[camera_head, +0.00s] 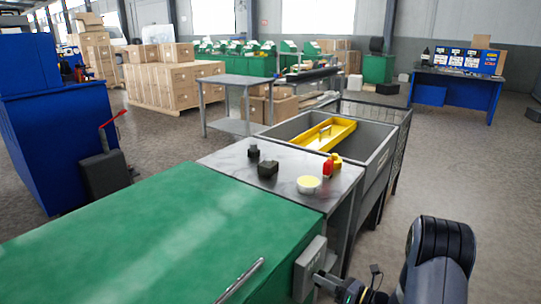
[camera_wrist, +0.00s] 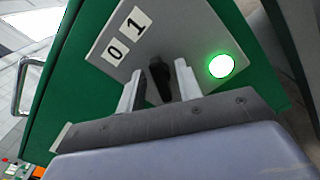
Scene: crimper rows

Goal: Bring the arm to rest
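My gripper (camera_wrist: 158,88) shows in the wrist view with its two pale fingers apart. A black rotary knob (camera_wrist: 159,72) stands between the fingertips, with visible gaps on both sides. The knob is on a grey panel (camera_wrist: 185,38) with labels 0 and 1 and a green lamp (camera_wrist: 221,66) that is lit. In the head view my arm reaches in from the bottom right. Its end is close to the grey switch box (camera_head: 309,268) on the side of the green machine (camera_head: 130,235). The fingertips are hard to make out there.
A grey table (camera_head: 225,161) beyond the green machine holds small black parts, a red bottle (camera_head: 328,168) and a yellow-topped round item (camera_head: 308,184). Behind it is a grey bin (camera_head: 283,131) with a yellow tray (camera_head: 325,134). The floor at right is open.

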